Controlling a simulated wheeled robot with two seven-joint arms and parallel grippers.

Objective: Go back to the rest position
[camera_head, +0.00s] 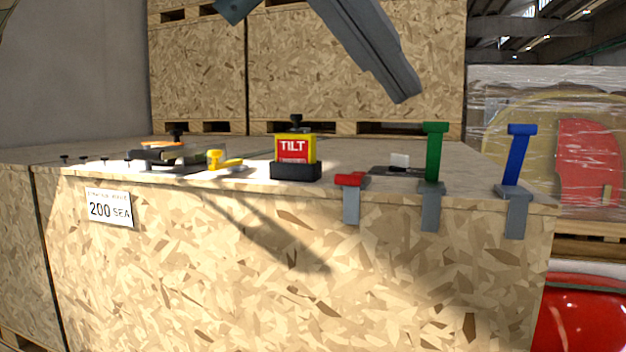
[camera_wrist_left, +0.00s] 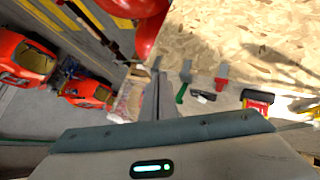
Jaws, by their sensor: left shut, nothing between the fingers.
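My left gripper (camera_head: 404,97) comes down from the top of the head view, its grey fingers shut and empty. It hangs in the air above the wooden crate (camera_head: 290,245), apart from everything on it. In the left wrist view the shut fingers (camera_wrist_left: 158,85) point up the picture, with the crate top beyond them to the right. My right gripper is in neither view.
Red (camera_head: 350,180), green (camera_head: 434,150) and blue (camera_head: 517,155) handled levers line the crate's front edge. A TILT box (camera_head: 294,150), a yellow handle (camera_head: 222,160) and a dark device (camera_head: 165,158) stand left of them.

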